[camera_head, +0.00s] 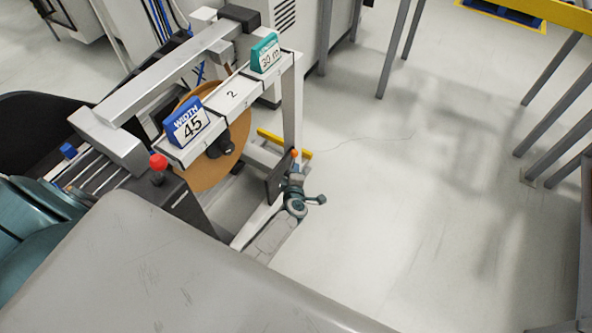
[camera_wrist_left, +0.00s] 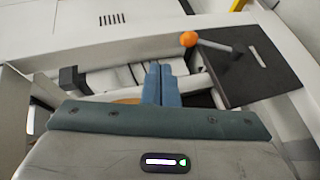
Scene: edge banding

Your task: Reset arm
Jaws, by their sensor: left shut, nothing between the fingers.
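My left gripper (camera_head: 296,170) is at the right end of the edge banding machine, close to a lever with an orange ball knob (camera_head: 294,153). In the left wrist view its two blue fingers (camera_wrist_left: 161,84) are together with nothing between them. There the orange knob (camera_wrist_left: 188,39) stands to the right of and beyond the fingertips, on a lever by a dark plate (camera_wrist_left: 240,65). I cannot tell from these views whether the fingers touch any part of the machine. My right gripper is not in view.
The machine holds a brown banding roll (camera_head: 208,172), a blue "WIDTH 45" sign (camera_head: 187,122), a teal "30 m" sign (camera_head: 265,52) and a red knob (camera_head: 158,162). Grey frame legs (camera_head: 545,135) stand at the right. The floor (camera_head: 400,190) between is clear.

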